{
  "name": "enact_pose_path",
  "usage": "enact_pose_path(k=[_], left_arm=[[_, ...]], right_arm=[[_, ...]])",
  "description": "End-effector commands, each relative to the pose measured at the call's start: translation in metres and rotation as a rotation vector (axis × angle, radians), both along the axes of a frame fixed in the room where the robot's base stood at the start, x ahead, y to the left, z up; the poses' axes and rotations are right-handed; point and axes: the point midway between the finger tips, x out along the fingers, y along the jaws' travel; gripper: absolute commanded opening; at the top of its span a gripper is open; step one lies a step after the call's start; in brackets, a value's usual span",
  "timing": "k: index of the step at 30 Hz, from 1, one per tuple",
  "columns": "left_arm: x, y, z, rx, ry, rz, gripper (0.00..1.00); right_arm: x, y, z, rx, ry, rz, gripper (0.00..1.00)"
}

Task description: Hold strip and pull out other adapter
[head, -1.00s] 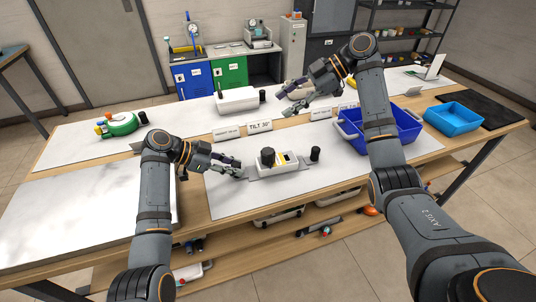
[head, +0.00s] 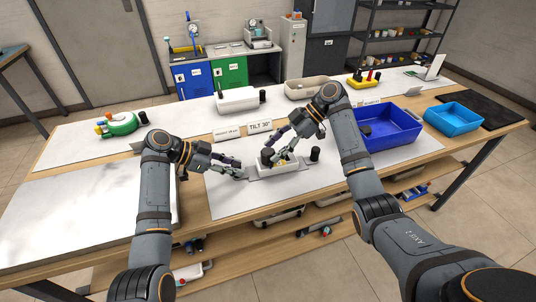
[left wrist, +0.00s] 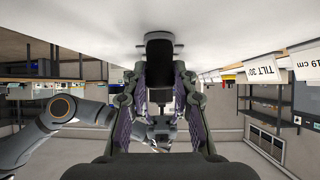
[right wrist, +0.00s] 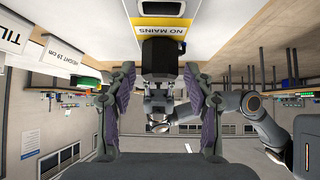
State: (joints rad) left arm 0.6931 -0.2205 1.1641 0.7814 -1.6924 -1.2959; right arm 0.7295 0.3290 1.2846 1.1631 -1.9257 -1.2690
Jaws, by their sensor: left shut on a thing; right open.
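The white strip (head: 290,167) lies on a grey plate on the front mat; its yellow "NO MAINS" label (right wrist: 160,30) shows in the right wrist view. A black adapter (head: 266,154) stands up from the strip, and shows between my right fingers (right wrist: 163,55). My right gripper (head: 279,151) is open over the strip, fingers on either side of the adapter. My left gripper (head: 238,170) is shut at the strip's left end, on a black part (left wrist: 159,52) that seems to belong to the strip or its plate. The exact contact is hidden in the head view.
A blue bin (head: 395,145) at right holds a dark object (head: 366,130). The mat in front of the strip is clear.

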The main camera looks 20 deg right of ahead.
Motion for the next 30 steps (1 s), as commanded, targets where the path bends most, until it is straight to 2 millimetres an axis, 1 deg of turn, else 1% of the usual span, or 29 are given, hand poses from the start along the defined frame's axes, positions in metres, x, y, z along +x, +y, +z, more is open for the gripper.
enact_pose_path(k=[3,6,17,20,27,28,30], left_arm=[[0.000,0.001,-0.001,0.002,0.002,0.000,0.00],[0.000,0.001,-0.001,0.002,0.002,0.000,0.00],[0.000,0.001,-0.001,0.002,0.002,0.000,0.00],[0.000,0.001,-0.001,0.002,0.002,0.000,0.00],[0.000,0.001,-0.001,0.002,0.002,0.000,0.00],[0.000,0.001,-0.001,0.002,0.002,0.000,0.00],[0.000,0.001,-0.001,0.002,0.002,0.000,0.00]], right_arm=[[0.000,0.010,-0.009,0.002,0.001,0.001,0.53],[0.001,0.015,-0.014,0.001,0.000,0.000,0.53],[0.001,0.017,-0.016,0.000,-0.001,-0.001,0.53],[0.001,0.017,-0.016,0.000,-0.001,-0.001,0.42],[0.001,0.017,-0.016,0.000,-0.001,-0.001,0.09],[0.001,0.017,-0.016,0.000,-0.001,-0.001,0.06],[0.001,0.017,-0.015,0.000,-0.001,0.000,0.06]])
